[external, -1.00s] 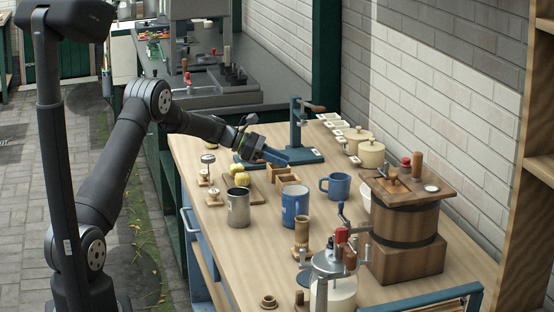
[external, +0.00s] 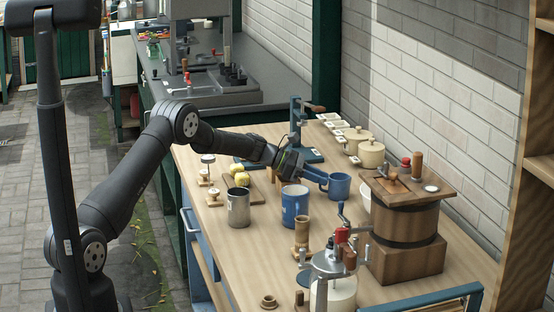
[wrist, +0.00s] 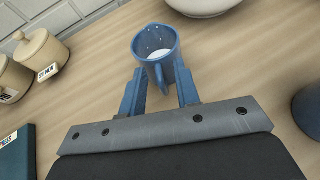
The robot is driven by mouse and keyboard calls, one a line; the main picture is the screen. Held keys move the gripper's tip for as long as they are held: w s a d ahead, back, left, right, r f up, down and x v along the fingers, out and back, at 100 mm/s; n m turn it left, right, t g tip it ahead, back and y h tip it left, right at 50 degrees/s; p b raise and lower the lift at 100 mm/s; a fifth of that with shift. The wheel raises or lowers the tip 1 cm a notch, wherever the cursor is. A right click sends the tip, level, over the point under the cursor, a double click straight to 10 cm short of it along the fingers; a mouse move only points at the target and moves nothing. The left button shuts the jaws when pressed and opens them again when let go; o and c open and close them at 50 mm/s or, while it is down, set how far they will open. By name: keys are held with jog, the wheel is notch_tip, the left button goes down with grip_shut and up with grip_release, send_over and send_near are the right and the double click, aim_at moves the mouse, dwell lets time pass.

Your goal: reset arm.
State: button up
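My gripper (external: 314,175) is low over the wooden table, beside a blue mug (external: 338,187). In the wrist view, my two blue fingers (wrist: 161,92) are spread apart and point at this mug (wrist: 155,42). The mug stands upright, and its handle faces me between the fingertips. I cannot tell whether the fingers touch it. My arm reaches out low across the table.
A metal cup (external: 238,207) stands left of the front blue mug. A wooden churn (external: 405,230) stands to the right. Lidded cream pots (external: 371,154) are along the wall, and a blue stand (external: 297,125) is behind my gripper.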

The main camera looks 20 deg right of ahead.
jog(key=shift+w+a+r, duration=0.1)
jog(key=shift+w+r, duration=0.05)
jog(key=shift+r, duration=1.7)
